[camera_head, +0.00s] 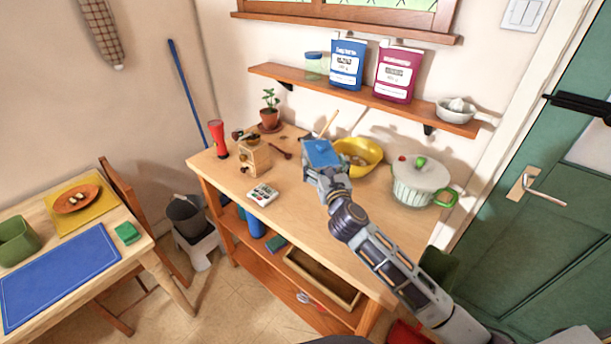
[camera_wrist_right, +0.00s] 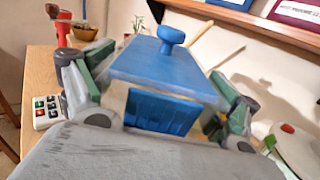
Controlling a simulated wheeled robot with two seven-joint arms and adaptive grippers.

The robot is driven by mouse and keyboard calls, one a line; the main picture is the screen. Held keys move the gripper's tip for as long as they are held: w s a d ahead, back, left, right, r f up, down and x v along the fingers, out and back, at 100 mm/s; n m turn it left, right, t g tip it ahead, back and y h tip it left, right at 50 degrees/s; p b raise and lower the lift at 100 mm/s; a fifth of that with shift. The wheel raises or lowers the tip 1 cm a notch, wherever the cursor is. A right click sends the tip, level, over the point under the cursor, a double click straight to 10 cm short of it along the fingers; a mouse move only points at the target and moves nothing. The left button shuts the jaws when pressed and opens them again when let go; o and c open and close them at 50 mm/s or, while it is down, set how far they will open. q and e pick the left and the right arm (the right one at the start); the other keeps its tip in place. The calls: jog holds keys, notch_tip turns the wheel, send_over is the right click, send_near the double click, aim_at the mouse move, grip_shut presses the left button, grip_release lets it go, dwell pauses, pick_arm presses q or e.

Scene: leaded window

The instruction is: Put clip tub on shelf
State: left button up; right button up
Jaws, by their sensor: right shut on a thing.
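The tub appears roughly upright. The wooden wall shelf (camera_head: 300,78) is behind and above the tub; its edge also shows at the upper right of the wrist view (camera_wrist_right: 245,18). My left gripper is not in view.
The shelf holds a glass jar (camera_head: 314,66), a blue package (camera_head: 347,64), a magenta package (camera_head: 397,73) and a white juicer (camera_head: 456,110). A yellow bowl (camera_head: 372,160) and a lidded pot (camera_head: 417,185) stand right of the gripper. The shelf's left end is bare.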

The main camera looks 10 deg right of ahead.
aim_at(320, 155)
jog(key=w, duration=0.3)
jog(key=shift+w+a+r+h, duration=0.1)
jog(key=shift+w+r+h, duration=0.1)
jog(key=shift+h, duration=0.1)
jog(key=f, duration=0.1)
jog(key=w+f, duration=0.1)
jog(key=shift+w+d+f+m+h, duration=0.2)
jog(key=shift+w+f+m+h, duration=0.1)
jog(key=shift+f+m+h, duration=0.1)
jog(key=shift+d+f, duration=0.2)
jog(key=shift+f, duration=0.4)
jog(key=shift+f, duration=0.15)
jog(key=shift+f+b, duration=0.65)
jog(key=shift+f, duration=2.35)
jog(key=shift+f+b, duration=0.4)
jog(key=shift+f, duration=1.5)
jog(key=shift+f, duration=0.15)
